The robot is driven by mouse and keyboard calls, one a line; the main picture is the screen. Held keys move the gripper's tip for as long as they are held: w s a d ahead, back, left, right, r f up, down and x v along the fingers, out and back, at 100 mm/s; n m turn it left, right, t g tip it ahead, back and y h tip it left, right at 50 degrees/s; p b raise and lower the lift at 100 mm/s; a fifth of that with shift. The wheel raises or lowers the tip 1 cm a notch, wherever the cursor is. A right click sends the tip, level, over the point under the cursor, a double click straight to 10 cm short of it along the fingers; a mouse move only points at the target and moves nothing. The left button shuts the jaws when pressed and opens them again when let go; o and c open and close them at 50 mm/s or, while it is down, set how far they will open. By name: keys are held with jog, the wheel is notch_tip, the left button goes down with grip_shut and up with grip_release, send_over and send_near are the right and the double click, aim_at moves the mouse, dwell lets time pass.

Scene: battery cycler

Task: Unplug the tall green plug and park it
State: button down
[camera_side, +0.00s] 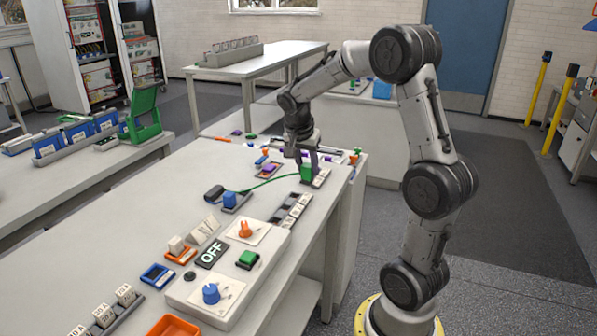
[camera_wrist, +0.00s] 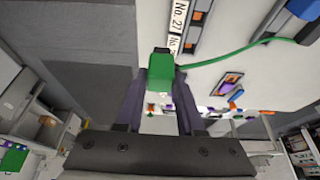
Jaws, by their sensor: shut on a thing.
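The green plug (camera_side: 307,173) is a tall green block with a green cable (camera_side: 265,184) running left to a dark piece (camera_side: 214,192) on the bench. My gripper (camera_side: 304,158) is over the plug at the bench's far right, with its fingers pointing down. In the wrist view the plug (camera_wrist: 160,72) sits between the two dark fingers of my gripper (camera_wrist: 161,88), which are shut on it. A dark and grey holder (camera_side: 319,179) is beside the plug. I cannot tell whether the plug's lower end is seated or clear; it is hidden.
A labelled row of slots (camera_side: 292,210) lies just in front. A blue block (camera_side: 230,200) in a grey holder stands to the left. A panel with an orange knob (camera_side: 244,230) and a blue knob (camera_side: 211,293) is nearer.

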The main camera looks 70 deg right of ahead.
jog(key=s+a+r, duration=0.3)
jog(key=s+a, duration=0.1)
jog(key=w+d, duration=0.3)
jog(key=w, duration=0.7)
jog(key=w+d, duration=0.3)
jog(key=w, duration=0.8)
jog(key=shift+w+a+f, duration=0.2)
jog(key=shift+w+f, duration=0.5)
jog(key=shift+f, duration=1.45)
jog(key=shift+w+a+f, duration=0.2)
jog(key=shift+w+f, duration=0.55)
jog(key=shift+f, duration=1.4)
jog(key=shift+w+a+f, duration=0.2)
jog(key=shift+w+f, duration=0.5)
jog(key=shift+f, duration=1.45)
jog(key=shift+f, duration=0.2)
jog(key=shift+c, duration=2.2)
grip_release()
